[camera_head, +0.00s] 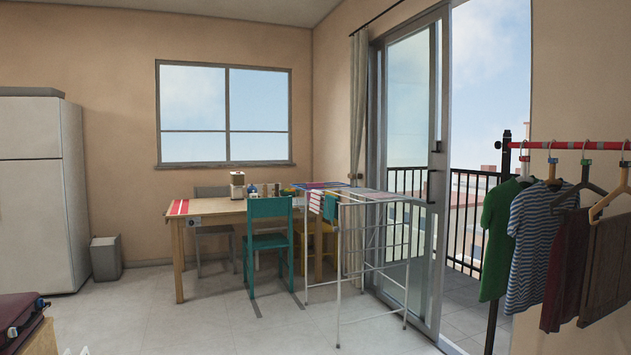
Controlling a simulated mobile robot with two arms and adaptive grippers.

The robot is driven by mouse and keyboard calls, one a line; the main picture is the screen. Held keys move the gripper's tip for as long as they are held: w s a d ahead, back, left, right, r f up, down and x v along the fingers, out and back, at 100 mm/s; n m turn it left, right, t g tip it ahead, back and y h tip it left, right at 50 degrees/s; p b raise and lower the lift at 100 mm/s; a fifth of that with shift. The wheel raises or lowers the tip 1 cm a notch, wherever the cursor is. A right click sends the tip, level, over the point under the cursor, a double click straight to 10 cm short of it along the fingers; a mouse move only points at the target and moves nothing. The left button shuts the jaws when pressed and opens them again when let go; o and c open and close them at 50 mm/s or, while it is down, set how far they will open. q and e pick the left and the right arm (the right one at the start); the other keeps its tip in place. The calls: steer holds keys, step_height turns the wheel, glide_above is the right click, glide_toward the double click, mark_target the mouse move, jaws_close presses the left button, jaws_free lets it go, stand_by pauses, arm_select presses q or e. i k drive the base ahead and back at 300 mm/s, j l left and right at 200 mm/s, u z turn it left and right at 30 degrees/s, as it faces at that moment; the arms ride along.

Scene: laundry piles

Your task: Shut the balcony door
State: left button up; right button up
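The balcony door (440,215) is a sliding glass door with a grey frame, in the right half of the head view. It stands open: its glass panel is on the left side of the doorway. A dark vertical handle (431,187) is on the panel's right edge. The right part of the doorway is a wide open gap, with the balcony floor (472,318) and black railing (468,215) showing through it. Neither of my grippers can be made out.
A white drying rack (338,280) with cloths stands before the door's left part. A clothes rail (575,145) with hanging shirts partly covers the doorway's right side. The front middle floor is clear.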

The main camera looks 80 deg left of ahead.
mark_target(439, 205)
steer(key=u, duration=2)
